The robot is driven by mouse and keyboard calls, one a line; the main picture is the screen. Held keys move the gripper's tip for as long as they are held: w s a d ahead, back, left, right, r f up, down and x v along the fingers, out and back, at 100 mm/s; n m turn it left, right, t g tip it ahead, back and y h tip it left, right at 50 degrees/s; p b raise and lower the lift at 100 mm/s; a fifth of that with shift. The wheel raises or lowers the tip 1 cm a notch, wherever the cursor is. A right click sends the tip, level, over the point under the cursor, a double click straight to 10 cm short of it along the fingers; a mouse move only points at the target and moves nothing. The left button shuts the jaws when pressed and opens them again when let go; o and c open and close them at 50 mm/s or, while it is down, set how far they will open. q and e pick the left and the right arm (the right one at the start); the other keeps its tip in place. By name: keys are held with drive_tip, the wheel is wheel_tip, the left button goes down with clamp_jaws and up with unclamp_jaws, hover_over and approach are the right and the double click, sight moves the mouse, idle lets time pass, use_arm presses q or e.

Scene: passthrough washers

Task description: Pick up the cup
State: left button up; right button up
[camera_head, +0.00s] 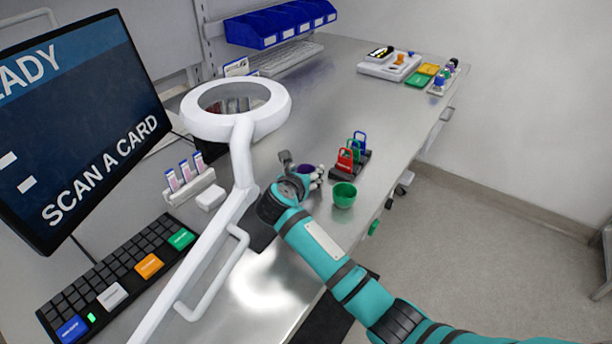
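A green cup (344,196) stands upright on the metal bench near its front edge. My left gripper is not in view.
A rack with red, green and blue padlock-like tags (350,154) stands just behind the green cup. A white magnifier lamp (243,150) rises left of my gripper. A keyboard (110,275), monitor (80,120) and card holder (190,184) are at left.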

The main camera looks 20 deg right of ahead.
drive_tip(key=c, duration=0.6)
drive_tip(key=shift+r, duration=0.1)
